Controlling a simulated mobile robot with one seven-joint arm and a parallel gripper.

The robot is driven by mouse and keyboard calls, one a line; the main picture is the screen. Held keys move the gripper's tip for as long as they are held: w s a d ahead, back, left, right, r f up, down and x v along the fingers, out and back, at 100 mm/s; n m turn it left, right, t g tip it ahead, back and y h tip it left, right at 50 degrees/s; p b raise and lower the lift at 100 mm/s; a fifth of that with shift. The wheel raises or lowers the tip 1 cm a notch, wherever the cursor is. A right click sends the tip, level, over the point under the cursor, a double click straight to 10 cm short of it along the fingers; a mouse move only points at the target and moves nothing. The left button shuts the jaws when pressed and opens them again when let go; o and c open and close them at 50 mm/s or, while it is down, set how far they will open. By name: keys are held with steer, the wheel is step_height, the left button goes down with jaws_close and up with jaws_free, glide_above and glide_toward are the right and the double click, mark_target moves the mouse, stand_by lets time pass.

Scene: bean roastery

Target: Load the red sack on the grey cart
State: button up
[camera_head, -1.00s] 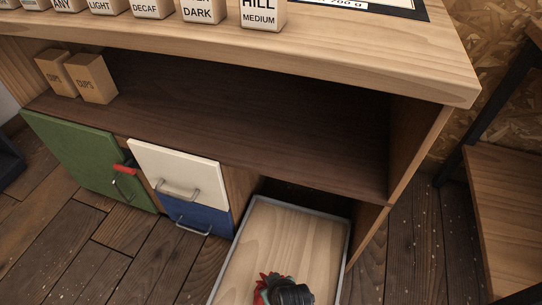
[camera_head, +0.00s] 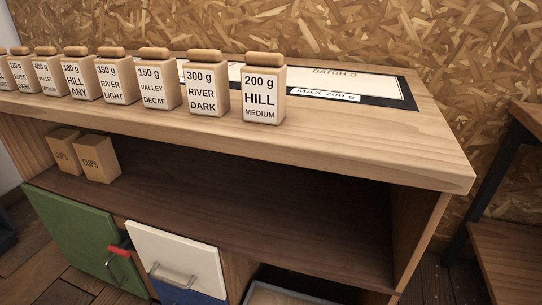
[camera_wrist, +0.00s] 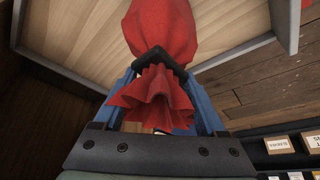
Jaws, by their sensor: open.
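The red sack (camera_wrist: 165,28) is seen only in the wrist view, with a full body and a gathered neck flaring into a ruffle. It appears to rest in an open drawer or tray with a pale wooden floor and grey rim (camera_wrist: 235,53). My gripper (camera_wrist: 161,58) is at the sack's neck. Its blue fingers stand on either side and dark tips sit close around the neck; the jaws are open, and contact is hard to tell. In the head view only the drawer's rim (camera_head: 262,292) shows at the bottom edge. I cannot make out the grey cart.
A wooden counter (camera_head: 400,160) carries a row of labelled jars (camera_head: 262,98) and a batch sheet marked max 700 g (camera_head: 330,95). Below are cup boxes (camera_head: 97,160), a green door (camera_head: 70,235) and a cream drawer front (camera_head: 175,258). A dark-framed wooden stand (camera_head: 510,245) is at right.

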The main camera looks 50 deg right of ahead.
steer(key=p+v, duration=0.6)
steer(key=v, duration=0.6)
